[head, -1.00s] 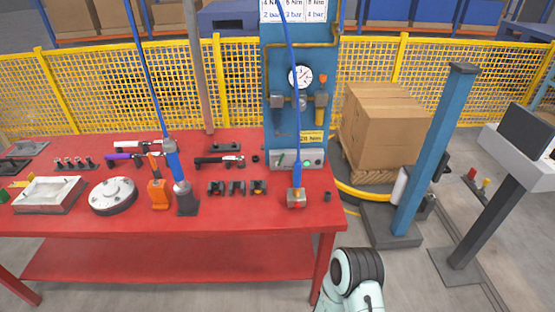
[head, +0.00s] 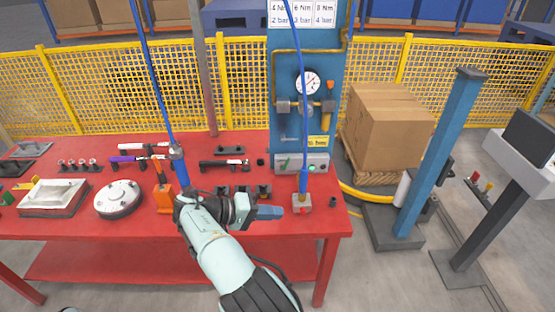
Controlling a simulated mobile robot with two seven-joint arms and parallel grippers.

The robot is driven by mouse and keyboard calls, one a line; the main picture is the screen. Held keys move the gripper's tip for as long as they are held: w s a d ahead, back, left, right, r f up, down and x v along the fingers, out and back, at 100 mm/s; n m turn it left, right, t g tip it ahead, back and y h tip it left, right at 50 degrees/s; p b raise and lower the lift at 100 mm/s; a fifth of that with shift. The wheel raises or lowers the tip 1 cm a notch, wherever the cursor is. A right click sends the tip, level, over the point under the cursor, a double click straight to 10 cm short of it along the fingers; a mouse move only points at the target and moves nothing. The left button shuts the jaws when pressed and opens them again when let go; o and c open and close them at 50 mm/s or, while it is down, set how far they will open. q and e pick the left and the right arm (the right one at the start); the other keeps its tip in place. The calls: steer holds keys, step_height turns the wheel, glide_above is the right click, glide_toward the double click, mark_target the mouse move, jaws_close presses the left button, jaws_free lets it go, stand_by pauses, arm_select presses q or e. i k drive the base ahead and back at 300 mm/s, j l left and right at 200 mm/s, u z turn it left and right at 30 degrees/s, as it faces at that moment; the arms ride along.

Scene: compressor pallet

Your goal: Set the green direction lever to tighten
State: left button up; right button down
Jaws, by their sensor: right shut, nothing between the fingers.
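A short green lever (head: 286,163) stands tilted on the front of a grey box (head: 311,163) at the foot of the blue panel. I take it for the direction lever; its markings are too small to read. My right gripper (head: 270,212) is over the front part of the red table, below and in front of the box, pointing right. Its blue fingers are shut with nothing between them, and it is apart from the lever. My left gripper does not show.
A blue hose runs down to a tool on a small metal block (head: 302,203), just right of my right gripper. A second hosed tool (head: 179,160) stands to the left, partly hidden by my arm. Black fixtures (head: 263,191) lie behind the gripper. The red table (head: 130,237) is clear in front.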

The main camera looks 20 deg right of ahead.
mark_target(283, 168)
steer(key=i, duration=1.4)
